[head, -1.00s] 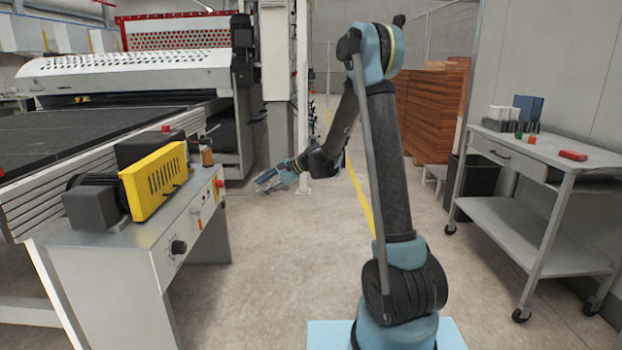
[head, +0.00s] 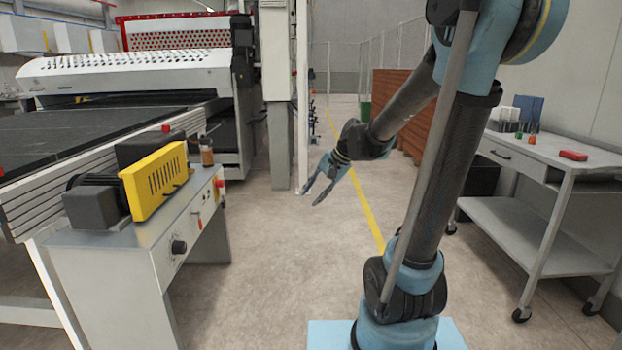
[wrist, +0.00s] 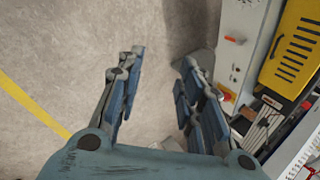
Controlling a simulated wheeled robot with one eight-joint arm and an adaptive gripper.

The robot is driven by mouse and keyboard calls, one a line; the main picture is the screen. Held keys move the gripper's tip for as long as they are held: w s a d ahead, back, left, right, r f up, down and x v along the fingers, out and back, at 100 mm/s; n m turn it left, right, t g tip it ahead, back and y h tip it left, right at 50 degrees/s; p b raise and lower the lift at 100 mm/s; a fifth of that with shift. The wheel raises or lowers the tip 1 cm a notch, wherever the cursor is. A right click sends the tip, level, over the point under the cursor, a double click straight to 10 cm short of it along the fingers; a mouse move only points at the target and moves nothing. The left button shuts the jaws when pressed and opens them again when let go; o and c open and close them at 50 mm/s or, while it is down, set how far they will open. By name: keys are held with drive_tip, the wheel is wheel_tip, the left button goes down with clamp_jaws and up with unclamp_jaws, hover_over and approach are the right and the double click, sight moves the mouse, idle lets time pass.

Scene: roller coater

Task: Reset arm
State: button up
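My gripper (head: 326,180) hangs over the open floor in the middle of the head view, right of the machine's control box. Its fingers point down and to the left.
The control box (head: 110,270) with a yellow guard (head: 155,183) stands at the left, beside the roller coater (head: 130,72). A wheeled cart (head: 545,150) stands at the right, with stacked wood (head: 412,100) behind it. The floor (head: 270,290) between is clear.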

drive_tip(key=s+d+f+n+h, duration=0.2)
drive_tip(key=s+d+f+h, duration=0.1)
drive_tip(key=s+d, duration=0.6)
drive_tip(key=s+d+f+n+h, duration=0.3)
drive_tip(key=s+d+f, duration=0.2)
drive_tip(key=s+d, duration=0.4)
drive_tip(key=s, duration=0.4)
drive_tip(key=shift+s+f, duration=0.2)
drive_tip(key=shift+f, duration=0.15)
